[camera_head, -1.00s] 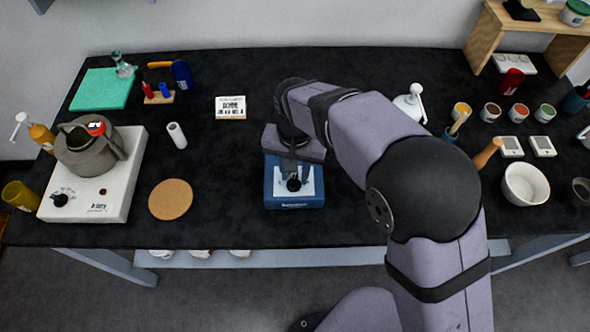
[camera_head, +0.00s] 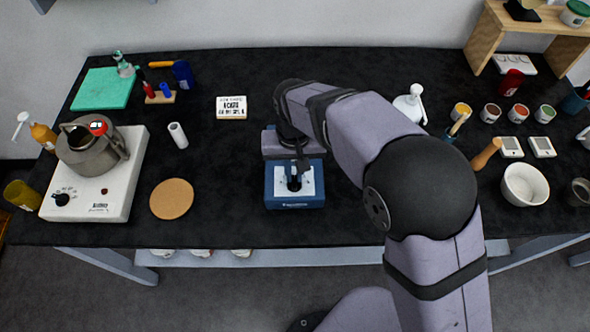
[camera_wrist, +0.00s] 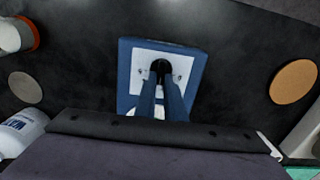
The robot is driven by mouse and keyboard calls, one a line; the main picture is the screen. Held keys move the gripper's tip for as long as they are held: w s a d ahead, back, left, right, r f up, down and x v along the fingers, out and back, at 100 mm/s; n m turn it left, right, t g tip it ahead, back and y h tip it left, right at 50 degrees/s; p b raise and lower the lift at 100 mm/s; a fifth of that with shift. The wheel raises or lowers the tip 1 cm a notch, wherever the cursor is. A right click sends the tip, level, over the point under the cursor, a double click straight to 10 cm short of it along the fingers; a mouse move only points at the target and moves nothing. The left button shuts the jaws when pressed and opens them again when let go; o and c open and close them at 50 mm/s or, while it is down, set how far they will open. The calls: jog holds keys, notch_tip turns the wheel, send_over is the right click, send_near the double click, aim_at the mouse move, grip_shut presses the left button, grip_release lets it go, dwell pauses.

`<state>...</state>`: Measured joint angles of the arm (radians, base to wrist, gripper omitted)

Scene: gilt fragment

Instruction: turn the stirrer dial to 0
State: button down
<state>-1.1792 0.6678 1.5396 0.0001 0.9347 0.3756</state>
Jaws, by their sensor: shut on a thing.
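The stirrer (camera_head: 295,202) is a blue box with a white top panel, near the front middle of the black bench. It also shows in the wrist view (camera_wrist: 198,72). Its black dial (camera_wrist: 160,66) sits on the white panel. My gripper (camera_head: 294,180) reaches down onto the panel from behind the box. In the wrist view both fingers of my gripper (camera_wrist: 160,76) close around the dial from either side. The fingers cover part of the dial and panel, and I cannot read the pointer or the scale.
A white hotplate (camera_head: 118,205) with a grey kettle (camera_head: 88,156) stands at the left. A cork mat (camera_head: 171,199) lies between it and the stirrer. A lettered card (camera_head: 231,108) is behind. A white bowl (camera_head: 525,185) stands at the right. Bench around the stirrer is clear.

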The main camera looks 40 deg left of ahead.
jog(key=n, duration=0.3)
jog(key=shift+s+a+r+n, duration=0.1)
jog(key=shift+s+a+n, duration=0.05)
jog(key=shift+n, duration=0.25)
jog(key=n, duration=0.3)
jog(key=shift+s+n+p, duration=0.2)
jog(key=shift+n+p, duration=0.1)
jog(key=shift+p, duration=0.05)
jog(key=n, duration=0.3)
jog(key=shift+s+n, duration=0.2)
jog(key=shift+n, duration=0.1)
jog(key=shift+s+n, duration=0.15)
jog(key=shift+n, duration=1.75)
jog(key=c, duration=1.8)
grip_release()
jog(key=shift+c, duration=0.2)
notch_tip(320, 180, up, 7)
jog(key=b, duration=0.2)
jog(key=shift+r, duration=0.15)
